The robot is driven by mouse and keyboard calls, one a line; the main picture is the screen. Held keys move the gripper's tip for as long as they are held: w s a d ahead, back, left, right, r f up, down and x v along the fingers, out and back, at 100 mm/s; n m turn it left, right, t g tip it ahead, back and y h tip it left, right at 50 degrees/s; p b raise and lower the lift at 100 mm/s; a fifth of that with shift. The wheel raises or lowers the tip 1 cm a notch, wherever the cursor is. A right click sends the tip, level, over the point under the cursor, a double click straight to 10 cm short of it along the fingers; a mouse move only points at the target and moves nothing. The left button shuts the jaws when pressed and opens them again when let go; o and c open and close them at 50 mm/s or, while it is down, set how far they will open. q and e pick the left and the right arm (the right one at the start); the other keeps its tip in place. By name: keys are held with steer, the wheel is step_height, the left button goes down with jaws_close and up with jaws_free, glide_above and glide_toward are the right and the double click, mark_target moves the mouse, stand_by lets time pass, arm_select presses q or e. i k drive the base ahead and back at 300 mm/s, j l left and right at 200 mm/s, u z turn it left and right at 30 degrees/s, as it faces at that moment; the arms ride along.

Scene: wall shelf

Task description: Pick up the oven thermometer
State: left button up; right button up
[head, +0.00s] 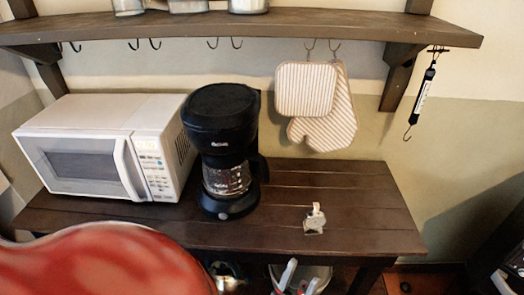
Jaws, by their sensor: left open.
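The oven thermometer appears to be the small silvery piece (314,220) with a pale upright tab, on the dark wooden table (350,190), right of the coffee maker. It stands clear of other things. I see nothing held. My right gripper is not in view.
A black coffee maker (222,150) and white microwave (105,148) stand on the table's left. A wall shelf (250,24) overhangs it, with striped mitts (306,90) and a hook-ended black gauge (422,95) hanging. A bin (318,272) sits below. The table's right part is mostly free.

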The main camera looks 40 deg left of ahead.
mark_target(313, 221)
steer(key=u, duration=0.8)
